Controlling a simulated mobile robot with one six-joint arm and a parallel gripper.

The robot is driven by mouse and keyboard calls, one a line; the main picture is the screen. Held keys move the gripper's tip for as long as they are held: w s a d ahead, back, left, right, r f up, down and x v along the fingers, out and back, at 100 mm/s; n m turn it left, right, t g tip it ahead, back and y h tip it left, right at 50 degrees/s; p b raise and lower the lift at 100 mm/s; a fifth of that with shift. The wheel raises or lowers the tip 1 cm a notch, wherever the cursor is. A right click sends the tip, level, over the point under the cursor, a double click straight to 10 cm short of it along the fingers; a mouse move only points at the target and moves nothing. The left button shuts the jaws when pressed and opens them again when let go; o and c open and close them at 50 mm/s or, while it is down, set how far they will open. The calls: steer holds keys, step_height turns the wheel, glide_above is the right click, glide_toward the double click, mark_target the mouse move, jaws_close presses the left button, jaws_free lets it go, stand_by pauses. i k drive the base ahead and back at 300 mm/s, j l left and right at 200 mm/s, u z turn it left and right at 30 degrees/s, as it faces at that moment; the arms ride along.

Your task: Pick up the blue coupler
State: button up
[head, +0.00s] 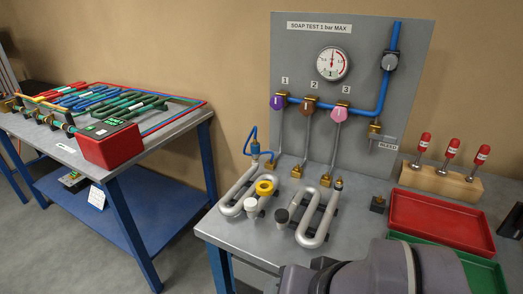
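A blue coupler (255,148) appears to stand upright on the brass fitting at the upper end of the left silver serpentine coil (232,205). A thin blue hose (247,136) loops beside it. The coupler is small in the head view, so its exact seating cannot be told. A grey and purple part of my arm crosses the bottom right, in front of the bench edge. No gripper fingers can be made out, and nothing is seen touching the coupler.
A second coil (316,226) lies right of the first. Behind is a grey test panel (300,60) with hoses and valves. A red tray (435,210) and red-handled tools (452,148) stand right.

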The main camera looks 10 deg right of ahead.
mark_target(255, 146)
steer(key=i+j+z, duration=0.25)
steer(key=j+z, duration=0.2)
steer(key=j, duration=0.25)
steer(key=i+j+z, duration=0.15)
steer(key=j+z, duration=0.25)
steer(key=j, duration=0.3)
steer(key=j+z, duration=0.45)
steer(key=j, duration=0.3)
steer(key=k+j+z, duration=0.1)
steer(key=j+z, duration=0.35)
steer(key=j, duration=0.35)
